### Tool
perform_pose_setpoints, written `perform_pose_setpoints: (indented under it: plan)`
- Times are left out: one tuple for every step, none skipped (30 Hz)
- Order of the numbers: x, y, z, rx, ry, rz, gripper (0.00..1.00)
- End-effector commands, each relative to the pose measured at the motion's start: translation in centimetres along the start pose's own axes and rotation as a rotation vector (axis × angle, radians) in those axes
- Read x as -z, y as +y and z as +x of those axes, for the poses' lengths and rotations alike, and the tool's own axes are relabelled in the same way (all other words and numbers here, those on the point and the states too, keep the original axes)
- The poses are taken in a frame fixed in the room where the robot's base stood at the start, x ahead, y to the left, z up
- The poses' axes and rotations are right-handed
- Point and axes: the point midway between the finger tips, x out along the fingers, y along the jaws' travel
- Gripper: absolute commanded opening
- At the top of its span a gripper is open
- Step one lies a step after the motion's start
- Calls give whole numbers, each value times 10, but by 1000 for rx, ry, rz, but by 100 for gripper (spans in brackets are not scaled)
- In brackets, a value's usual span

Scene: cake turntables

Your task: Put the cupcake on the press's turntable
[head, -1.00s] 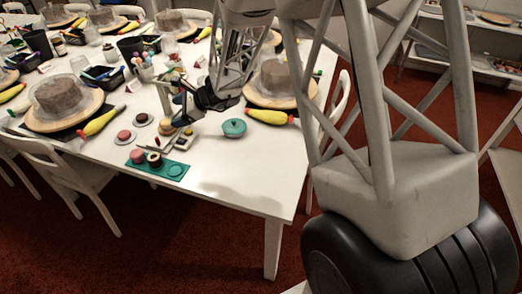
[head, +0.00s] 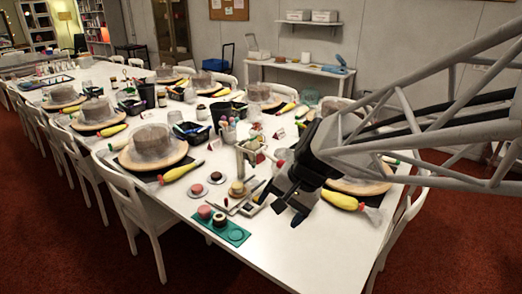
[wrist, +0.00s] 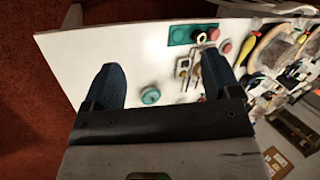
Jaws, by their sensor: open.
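My gripper (head: 285,207) hangs open and empty above the near right part of the white table (head: 290,250). A teal tray (head: 236,235) near the front edge holds a pink round item (head: 204,212) and a dark one with a pale centre (head: 219,219). I cannot tell surely which small item is the cupcake.
A teal lidded pot (wrist: 150,95) sits near the fingers in the wrist view; my gripper hides it in the head view. The front right table is clear.

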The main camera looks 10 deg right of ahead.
Motion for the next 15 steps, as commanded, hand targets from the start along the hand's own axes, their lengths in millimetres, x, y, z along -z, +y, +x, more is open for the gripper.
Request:
perform_pose_setpoints:
  plan:
    - [-11,8,-8,-31,20,-51,83]
    - [-17,14,-12,-52,31,-82,83]
    - [-24,21,-16,-80,43,-122,83]
    - [-29,26,-21,-101,55,-153,83]
    - [-34,32,-25,-123,65,-183,83]
    - [-41,40,-29,-153,79,-222,83]
    - [-46,45,-33,-175,90,-251,83]
    - [-51,51,-37,-197,100,-280,83]
    - [-57,58,-41,-226,114,-317,83]
    - [-61,63,-44,-247,124,-342,83]
    - [-65,68,-47,-268,133,-367,83]
    - [-69,75,-51,-294,144,-398,83]
    - [-72,79,-54,-312,153,-419,83]
    - [-75,83,-56,-328,160,-437,83]
    - [-78,88,-59,-348,167,-459,83]
